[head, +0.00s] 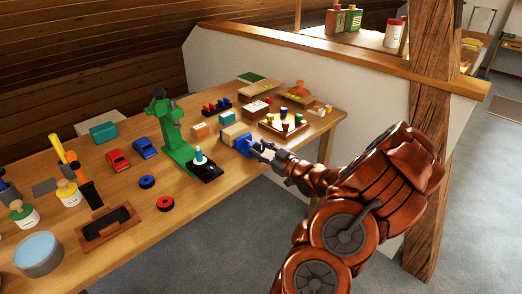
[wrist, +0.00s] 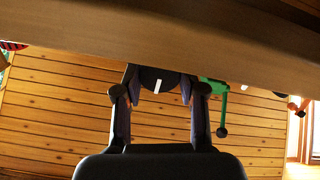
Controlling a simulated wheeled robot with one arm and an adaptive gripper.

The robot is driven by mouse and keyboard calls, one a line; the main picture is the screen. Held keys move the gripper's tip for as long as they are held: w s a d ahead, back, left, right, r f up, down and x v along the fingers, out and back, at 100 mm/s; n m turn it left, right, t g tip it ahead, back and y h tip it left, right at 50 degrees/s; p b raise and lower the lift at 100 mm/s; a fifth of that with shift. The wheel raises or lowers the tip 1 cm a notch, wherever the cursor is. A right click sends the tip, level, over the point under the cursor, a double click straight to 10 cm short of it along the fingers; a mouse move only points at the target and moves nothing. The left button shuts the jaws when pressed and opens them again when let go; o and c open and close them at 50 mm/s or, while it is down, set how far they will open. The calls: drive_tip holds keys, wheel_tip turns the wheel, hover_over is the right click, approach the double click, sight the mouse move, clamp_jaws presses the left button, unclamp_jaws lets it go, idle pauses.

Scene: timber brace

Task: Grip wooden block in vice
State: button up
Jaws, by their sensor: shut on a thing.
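A blue vice (head: 236,134) is at the front edge of the wooden workbench in the head view. My gripper (head: 258,148) is at the vice's near side, at the bench edge. In the wrist view my gripper (wrist: 158,92) has its two fingers on either side of a dark round knob (wrist: 158,76) with a white mark, and is shut on it. The knob's lower part is hidden behind the fingers and the vice body is hidden there.
The bench edge (wrist: 160,38) crosses the wrist view. A timber post (head: 430,130) stands behind my arm.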

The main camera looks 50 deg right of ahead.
drive_tip(key=shift+a, duration=0.15)
drive_tip(key=shift+c, duration=0.5)
drive_tip(key=shift+r, duration=0.1)
drive_tip(key=shift+m+p, duration=0.3)
drive_tip(key=shift+p, duration=0.15)
drive_tip(key=shift+r+p, duration=0.1)
drive_tip(key=shift+p, duration=0.25)
drive_tip(key=m+p, duration=0.2)
drive_tip(key=shift+p, duration=0.3)
drive_tip(key=shift+d+m+p, duration=0.2)
drive_tip(key=shift+m+p, duration=1.4)
drive_tip(key=shift+p, duration=0.05)
